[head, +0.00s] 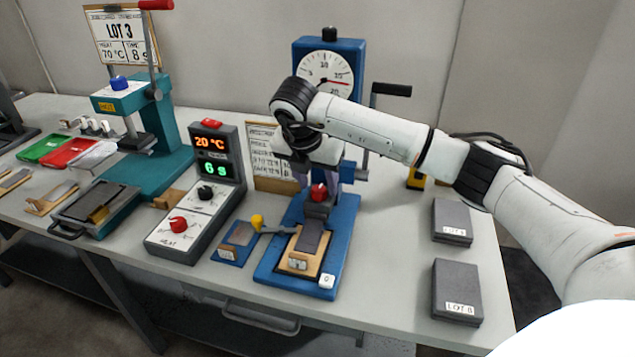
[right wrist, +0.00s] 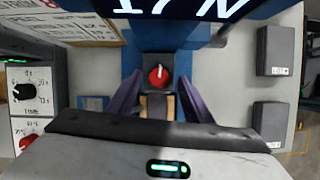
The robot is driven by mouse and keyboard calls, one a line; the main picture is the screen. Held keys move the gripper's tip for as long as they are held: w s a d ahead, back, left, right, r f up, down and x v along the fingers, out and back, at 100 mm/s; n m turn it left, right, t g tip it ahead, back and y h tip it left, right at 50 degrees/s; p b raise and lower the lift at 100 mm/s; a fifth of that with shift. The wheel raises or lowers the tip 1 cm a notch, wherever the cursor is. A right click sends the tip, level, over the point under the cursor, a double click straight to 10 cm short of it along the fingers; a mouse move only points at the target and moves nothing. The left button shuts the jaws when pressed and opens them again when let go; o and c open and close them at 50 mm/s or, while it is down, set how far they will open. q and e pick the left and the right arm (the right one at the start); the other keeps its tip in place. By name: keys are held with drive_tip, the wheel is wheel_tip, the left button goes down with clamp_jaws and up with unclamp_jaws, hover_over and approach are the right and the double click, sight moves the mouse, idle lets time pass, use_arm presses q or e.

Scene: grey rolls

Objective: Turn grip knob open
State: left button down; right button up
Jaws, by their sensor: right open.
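The red grip knob (head: 319,191) sits on a dark block of the blue test stand (head: 344,218), just above a grey strip in a wooden holder (head: 300,262). In the right wrist view the red knob (right wrist: 158,74) shows a white pointer mark that stands roughly upright. My right gripper (head: 305,178) is over the stand, pointing down, close behind the knob in the head view. In the right wrist view its two purple fingers (right wrist: 158,98) are spread apart, with nothing between them gripped; the knob shows between and beyond them. My left gripper is not in view.
A dial gauge (head: 325,68) tops the stand, with a black crank handle (head: 390,90) beside it. A heater control box (head: 199,205) reads 20 °C and 6 s. Two dark lot boxes (head: 453,222) lie to the right. A teal press (head: 135,135) stands left.

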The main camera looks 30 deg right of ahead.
drive_tip(key=shift+w+d+f, duration=0.2)
drive_tip(key=shift+d+f, duration=0.05)
drive_tip(key=shift+f, duration=0.4)
drive_tip(key=c, duration=1.1)
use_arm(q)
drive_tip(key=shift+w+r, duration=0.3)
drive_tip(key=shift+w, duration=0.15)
